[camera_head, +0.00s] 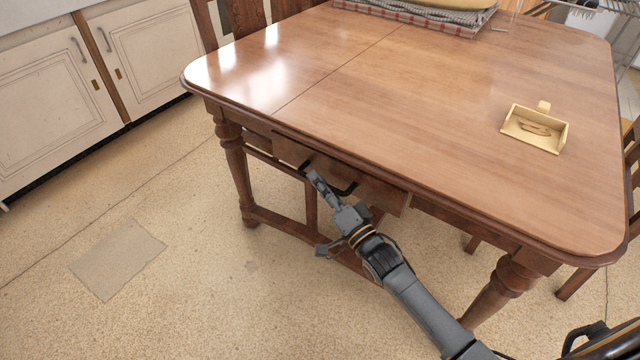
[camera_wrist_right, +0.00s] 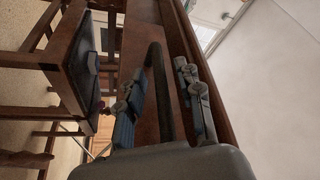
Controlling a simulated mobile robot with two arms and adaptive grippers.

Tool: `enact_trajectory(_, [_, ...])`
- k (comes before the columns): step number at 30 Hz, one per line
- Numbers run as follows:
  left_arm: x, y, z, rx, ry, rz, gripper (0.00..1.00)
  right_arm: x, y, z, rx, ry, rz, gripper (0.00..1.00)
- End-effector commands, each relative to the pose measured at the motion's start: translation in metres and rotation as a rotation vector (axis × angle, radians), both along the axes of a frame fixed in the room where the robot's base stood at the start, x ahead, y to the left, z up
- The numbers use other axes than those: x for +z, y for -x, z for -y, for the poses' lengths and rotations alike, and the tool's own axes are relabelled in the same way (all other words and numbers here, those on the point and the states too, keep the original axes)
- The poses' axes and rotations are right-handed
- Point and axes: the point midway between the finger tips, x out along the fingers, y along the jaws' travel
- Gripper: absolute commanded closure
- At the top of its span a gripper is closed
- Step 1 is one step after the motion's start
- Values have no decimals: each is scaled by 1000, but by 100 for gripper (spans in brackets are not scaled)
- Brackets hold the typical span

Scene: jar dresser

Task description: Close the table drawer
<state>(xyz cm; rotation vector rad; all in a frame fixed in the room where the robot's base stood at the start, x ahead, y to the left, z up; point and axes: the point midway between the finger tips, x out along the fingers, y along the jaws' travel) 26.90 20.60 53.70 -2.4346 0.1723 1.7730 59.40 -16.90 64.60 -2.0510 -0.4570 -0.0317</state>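The wooden table (camera_head: 440,90) has a drawer (camera_head: 382,193) in its near side. The drawer front seems to stand out a little from the apron beside it. A dark bar handle (camera_head: 345,190) is on the drawer front and also shows in the wrist view (camera_wrist_right: 158,85). My right gripper (camera_head: 318,182) is at the handle. In the wrist view its two fingers (camera_wrist_right: 162,100) are apart, one on each side of the handle bar, and do not look closed on it. Contact with the bar cannot be told. My left gripper is not in view.
A small yellow dustpan-like tray (camera_head: 550,142) lies on the tabletop at the right. A checked cloth (camera_head: 415,14) is at the far edge. Turned table legs (camera_head: 236,165) flank the drawer. White cabinets (camera_head: 50,95) stand at the left. The floor in front is clear.

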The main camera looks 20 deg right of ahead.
Motion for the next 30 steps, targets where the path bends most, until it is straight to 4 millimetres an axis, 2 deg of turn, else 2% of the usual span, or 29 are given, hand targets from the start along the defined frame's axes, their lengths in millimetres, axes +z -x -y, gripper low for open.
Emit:
enact_trajectory(11, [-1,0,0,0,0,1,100,1,-5,-2,0,-1,-1,66])
enact_trajectory(16, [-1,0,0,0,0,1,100,1,-5,-2,0,-1,-1,100])
enact_trajectory(25, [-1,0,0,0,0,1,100,1,-5,0,-1,0,-1,100])
enact_trajectory(30, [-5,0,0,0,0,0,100,0,-19,16,1,5,1,100])
